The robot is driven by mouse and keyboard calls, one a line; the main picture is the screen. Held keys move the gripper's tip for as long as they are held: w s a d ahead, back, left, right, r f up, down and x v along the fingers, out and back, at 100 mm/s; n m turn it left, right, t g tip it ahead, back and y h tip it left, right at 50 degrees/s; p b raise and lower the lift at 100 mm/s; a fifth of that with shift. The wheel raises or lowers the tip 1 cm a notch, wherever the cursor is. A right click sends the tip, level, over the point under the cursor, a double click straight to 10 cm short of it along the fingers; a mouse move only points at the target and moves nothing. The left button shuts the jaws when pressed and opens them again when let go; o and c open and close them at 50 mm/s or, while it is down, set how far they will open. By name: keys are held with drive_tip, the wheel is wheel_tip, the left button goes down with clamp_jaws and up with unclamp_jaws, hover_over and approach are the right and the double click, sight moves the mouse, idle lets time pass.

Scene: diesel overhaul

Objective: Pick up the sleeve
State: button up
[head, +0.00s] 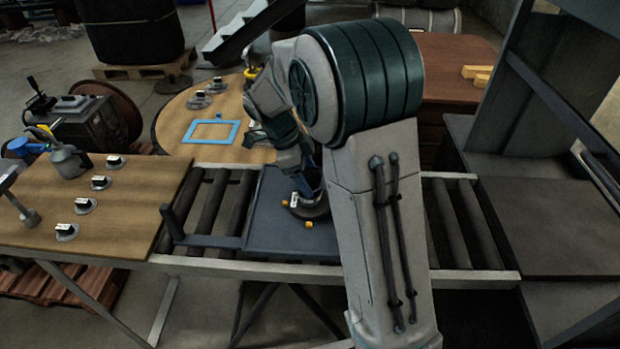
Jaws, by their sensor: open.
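No part is clearly recognisable as the sleeve. A dark round part (316,211) with a white tag at its left sits on the dark tray (268,238) in the middle of the roller conveyor; it may be the sleeve, but I cannot tell. My gripper (305,186) points down right over this part, open, and partly hidden by my own arm. Whether its fingers touch the part or stand around it is too small to tell. My forearm and upper arm cover the tray's right side.
A wooden board (120,190) at left bears several tagged discs, a grey can (68,161) and a dark upright post. A round table (175,130) behind holds a blue frame (211,131). Conveyor rollers (208,209) are bare left of the tray.

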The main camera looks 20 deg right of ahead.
drive_tip(key=shift+x, duration=0.9)
drive_tip(key=c, duration=1.2)
drive_tip(key=shift+c, duration=0.4)
drive_tip(key=shift+r, duration=0.1)
